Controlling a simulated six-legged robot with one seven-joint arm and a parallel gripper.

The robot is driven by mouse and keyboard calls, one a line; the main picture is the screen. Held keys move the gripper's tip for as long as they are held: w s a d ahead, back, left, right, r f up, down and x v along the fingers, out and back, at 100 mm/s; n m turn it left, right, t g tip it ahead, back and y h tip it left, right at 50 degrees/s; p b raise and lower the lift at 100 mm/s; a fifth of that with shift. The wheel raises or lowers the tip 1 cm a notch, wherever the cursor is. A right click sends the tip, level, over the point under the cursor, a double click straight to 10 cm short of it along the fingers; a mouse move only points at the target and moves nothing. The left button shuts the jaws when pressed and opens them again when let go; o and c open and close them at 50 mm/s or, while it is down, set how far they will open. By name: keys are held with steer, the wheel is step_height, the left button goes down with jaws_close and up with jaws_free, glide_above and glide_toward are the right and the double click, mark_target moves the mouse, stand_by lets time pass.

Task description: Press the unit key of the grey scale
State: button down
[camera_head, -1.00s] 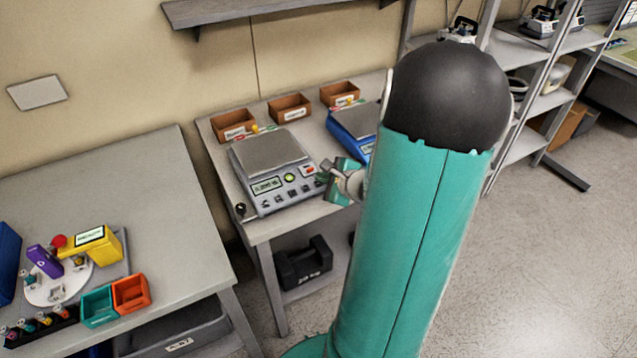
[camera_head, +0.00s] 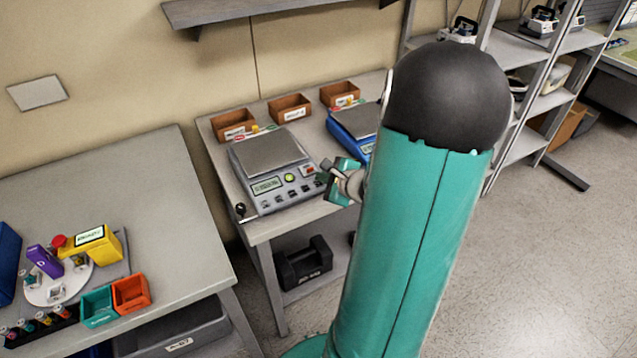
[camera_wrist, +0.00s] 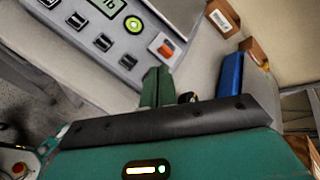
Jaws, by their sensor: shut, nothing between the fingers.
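The grey scale (camera_head: 272,170) sits on a table, with a flat metal pan and a sloped front panel. Its display (camera_head: 266,186) is lit; the wrist view shows "lb" on the display (camera_wrist: 108,6). The panel has a row of dark keys (camera_wrist: 102,42), a round green-lit button (camera_wrist: 133,24) and a red-orange key (camera_wrist: 165,46). The key labels are too small to read, so I cannot tell which is the unit key. My gripper (camera_head: 323,176) is shut and empty at the panel's right end. In the wrist view its fingers (camera_wrist: 156,86) are beside the red-orange key; contact is unclear.
A blue scale (camera_head: 352,125) stands right of the grey one. Brown bins (camera_head: 290,108) line the table's back. A dark object (camera_head: 304,262) lies on the lower shelf. A second table (camera_head: 110,190) with coloured items stands left.

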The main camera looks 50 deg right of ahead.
steer(key=shift+f, duration=0.15)
steer(key=shift+w+f, duration=0.15)
steer(key=shift+f, duration=0.1)
steer(key=shift+f, duration=0.35)
stand_by(0.8)
steer(key=shift+r, duration=0.75)
steer(key=shift+s+a+r, duration=0.1)
steer(key=shift+s+r, duration=0.15)
steer(key=shift+r, duration=0.55)
steer(key=shift+s+a+r, duration=0.1)
steer(key=shift+s+r, duration=0.15)
steer(key=shift+r, duration=0.55)
steer(key=shift+s+r, duration=0.25)
steer(key=shift+r, duration=0.55)
